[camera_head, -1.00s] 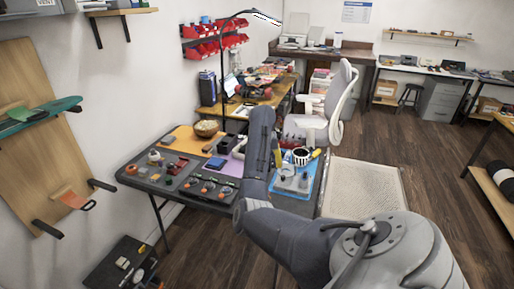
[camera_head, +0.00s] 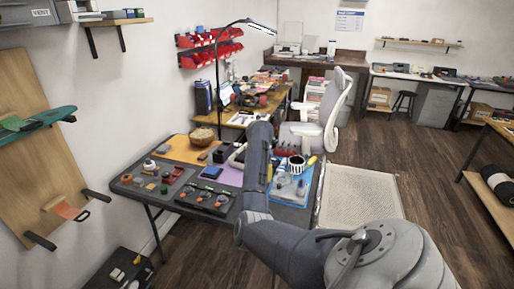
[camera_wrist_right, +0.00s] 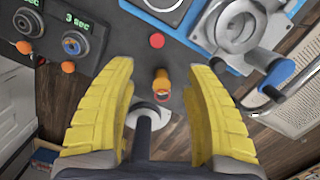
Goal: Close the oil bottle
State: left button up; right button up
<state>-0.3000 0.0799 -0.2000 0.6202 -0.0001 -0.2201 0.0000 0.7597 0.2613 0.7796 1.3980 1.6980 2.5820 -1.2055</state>
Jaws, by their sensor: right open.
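A small amber-orange bottle (camera_wrist_right: 162,78) with a reddish ring at its near end stands in the middle of the right wrist view. A flat red disc (camera_wrist_right: 157,40), perhaps its cap, lies beyond it on the dark table. My right gripper (camera_wrist_right: 160,72) is open, with its yellow fingers on either side of the bottle and clear gaps to both. I see no contact. In the head view my right arm hides this gripper and the bottle. My left gripper is not in view.
Black dial units (camera_wrist_right: 65,35) lie left of the bottle in the wrist view. A blue tray (camera_wrist_right: 200,58) with a grey round fixture (camera_wrist_right: 236,27) lies to the right. In the head view, the dark table (camera_head: 165,202) holds several small parts; a white chair (camera_head: 332,120) stands behind.

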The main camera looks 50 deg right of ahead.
jog(key=f, duration=0.8)
jog(key=shift+w+d+f, duration=0.3)
jog(key=shift+w+d, duration=0.05)
jog(key=shift+w, duration=0.05)
jog(key=shift+f, duration=0.15)
jog(key=shift+w+f, duration=0.2)
jog(key=shift+f, duration=1.1)
jog(key=shift+w+f, duration=0.15)
jog(key=shift+f, duration=1.15)
jog(key=shift+c, duration=0.4)
jog(key=c, duration=0.9)
